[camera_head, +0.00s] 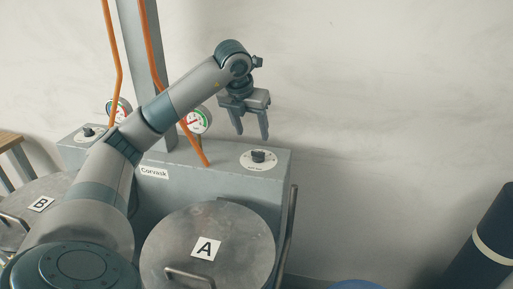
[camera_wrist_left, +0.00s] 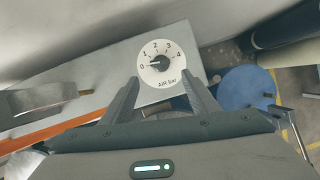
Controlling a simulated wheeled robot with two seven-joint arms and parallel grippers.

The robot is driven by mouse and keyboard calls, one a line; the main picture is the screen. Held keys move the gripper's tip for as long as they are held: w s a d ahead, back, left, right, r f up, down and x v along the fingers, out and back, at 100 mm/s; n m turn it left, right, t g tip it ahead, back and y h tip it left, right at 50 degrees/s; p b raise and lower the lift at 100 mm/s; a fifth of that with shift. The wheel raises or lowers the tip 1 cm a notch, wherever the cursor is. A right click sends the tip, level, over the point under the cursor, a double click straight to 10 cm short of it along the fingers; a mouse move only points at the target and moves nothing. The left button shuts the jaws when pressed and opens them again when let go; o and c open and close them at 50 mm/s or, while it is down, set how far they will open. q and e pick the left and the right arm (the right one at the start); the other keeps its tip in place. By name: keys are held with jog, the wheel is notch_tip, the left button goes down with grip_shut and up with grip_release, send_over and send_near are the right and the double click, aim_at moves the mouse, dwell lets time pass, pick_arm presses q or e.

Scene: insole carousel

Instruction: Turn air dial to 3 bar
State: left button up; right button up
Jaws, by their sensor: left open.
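The air dial (camera_head: 258,158) is a white round plate with a black knob on top of the grey box, at its right end. In the left wrist view the dial shows between and beyond the fingertips (camera_wrist_left: 162,80). My right gripper is not in view.
The grey box (camera_head: 215,172) carries a second dial (camera_head: 88,132) at the left and a gauge (camera_head: 199,121) behind my left arm. Orange hoses (camera_head: 151,45) run up by a grey post. Lid A (camera_head: 175,245) stands in front.

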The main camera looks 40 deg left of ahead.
aim_at(257, 152)
pick_arm(q)
jog(key=p+x, duration=0.2)
jog(key=x, duration=0.8)
jog(key=c, duration=1.1)
